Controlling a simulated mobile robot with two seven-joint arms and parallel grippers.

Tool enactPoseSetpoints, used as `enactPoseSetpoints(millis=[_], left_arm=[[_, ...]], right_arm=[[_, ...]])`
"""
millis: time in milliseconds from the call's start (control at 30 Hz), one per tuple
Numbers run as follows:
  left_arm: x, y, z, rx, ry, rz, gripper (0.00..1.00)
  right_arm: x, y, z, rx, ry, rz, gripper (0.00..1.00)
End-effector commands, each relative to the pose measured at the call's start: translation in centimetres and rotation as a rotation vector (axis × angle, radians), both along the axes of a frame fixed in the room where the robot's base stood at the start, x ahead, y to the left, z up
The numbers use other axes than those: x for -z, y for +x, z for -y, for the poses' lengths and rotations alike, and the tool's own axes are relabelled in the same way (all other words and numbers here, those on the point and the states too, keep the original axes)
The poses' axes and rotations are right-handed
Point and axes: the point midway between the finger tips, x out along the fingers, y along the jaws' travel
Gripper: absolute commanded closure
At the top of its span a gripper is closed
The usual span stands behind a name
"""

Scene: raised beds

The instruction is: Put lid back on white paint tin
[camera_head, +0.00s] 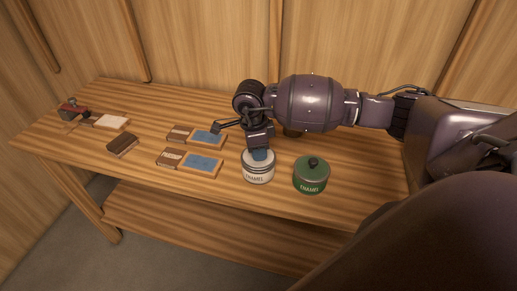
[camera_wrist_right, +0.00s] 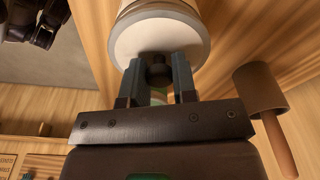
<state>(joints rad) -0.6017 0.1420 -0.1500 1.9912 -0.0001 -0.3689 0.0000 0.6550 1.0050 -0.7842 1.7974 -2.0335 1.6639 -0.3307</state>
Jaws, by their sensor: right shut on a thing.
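The white paint tin (camera_head: 258,174), marked ENAMEL, stands upright near the front edge of the bench. My right gripper (camera_head: 260,153) is directly above it, pointing down. In the right wrist view, my right gripper (camera_wrist_right: 158,82) is shut on the dark knob (camera_wrist_right: 158,68) of a pale round lid (camera_wrist_right: 150,42). The lid is at the tin's top; I cannot tell whether it is fully seated or just above the rim. My left gripper is not in view.
A green enamel tin (camera_head: 311,177) with a dark-knobbed lid stands close to the right. Blue-topped trays (camera_head: 201,164), brown blocks (camera_head: 122,145) and a red tool (camera_head: 72,109) lie to the left. The right wrist view shows a brown mallet-like tool (camera_wrist_right: 259,90).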

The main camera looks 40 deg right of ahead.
Motion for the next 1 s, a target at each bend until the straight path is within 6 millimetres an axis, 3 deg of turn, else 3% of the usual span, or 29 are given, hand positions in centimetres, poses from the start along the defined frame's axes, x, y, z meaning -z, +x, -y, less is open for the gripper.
enactPoseSetpoints(millis=[1000], left_arm=[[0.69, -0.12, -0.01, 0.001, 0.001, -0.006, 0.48]], right_arm=[[0.37, -0.02, 0.00, 0.000, -0.001, 0.000, 0.97]])
